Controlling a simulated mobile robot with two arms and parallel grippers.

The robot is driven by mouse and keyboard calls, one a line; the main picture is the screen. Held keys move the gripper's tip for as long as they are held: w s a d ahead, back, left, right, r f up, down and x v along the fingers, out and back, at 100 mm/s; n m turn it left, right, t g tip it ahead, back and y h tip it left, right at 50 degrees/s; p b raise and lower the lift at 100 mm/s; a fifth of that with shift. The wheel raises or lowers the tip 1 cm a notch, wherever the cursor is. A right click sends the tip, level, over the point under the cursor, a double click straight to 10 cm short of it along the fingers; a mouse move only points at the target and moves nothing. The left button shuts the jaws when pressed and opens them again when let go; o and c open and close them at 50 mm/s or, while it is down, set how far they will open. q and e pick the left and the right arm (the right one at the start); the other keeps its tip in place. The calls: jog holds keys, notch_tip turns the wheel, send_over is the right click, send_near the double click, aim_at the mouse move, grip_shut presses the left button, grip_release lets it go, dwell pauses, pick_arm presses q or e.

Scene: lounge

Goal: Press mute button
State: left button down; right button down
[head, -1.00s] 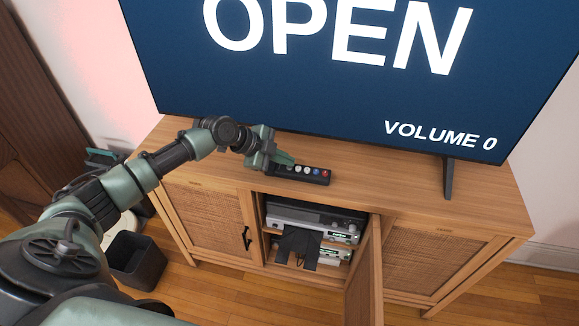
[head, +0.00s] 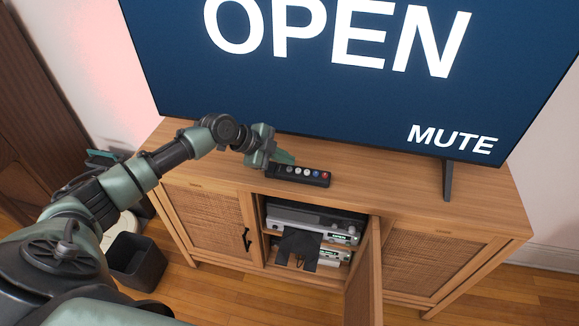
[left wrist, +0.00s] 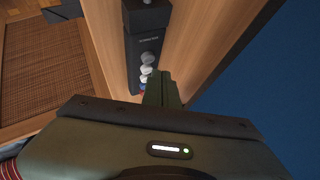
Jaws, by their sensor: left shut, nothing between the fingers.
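The black remote (head: 313,177) lies on top of the wooden TV cabinet, with a row of small white, blue and red buttons. It also shows in the left wrist view (left wrist: 148,22), partly hidden by my gripper. My left gripper (head: 286,158) is shut and empty, its fingertips at the remote's left part in the head view; they also show in the left wrist view (left wrist: 162,88). I cannot tell whether the tips touch a button. The TV screen (head: 340,80) shows "OPEN" and "MUTE". My right gripper is out of view.
The wooden cabinet (head: 400,190) has its middle door (head: 365,270) open, with electronic devices (head: 310,220) inside. A dark bin (head: 137,260) stands on the floor at left. The TV stand leg (head: 448,180) is to the right of the remote. The cabinet top between them is clear.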

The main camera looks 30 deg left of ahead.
pick_arm(q)
notch_tip(320, 180, up, 5)
jog(key=p, duration=0.3)
dwell(0.4)
dwell(4.0)
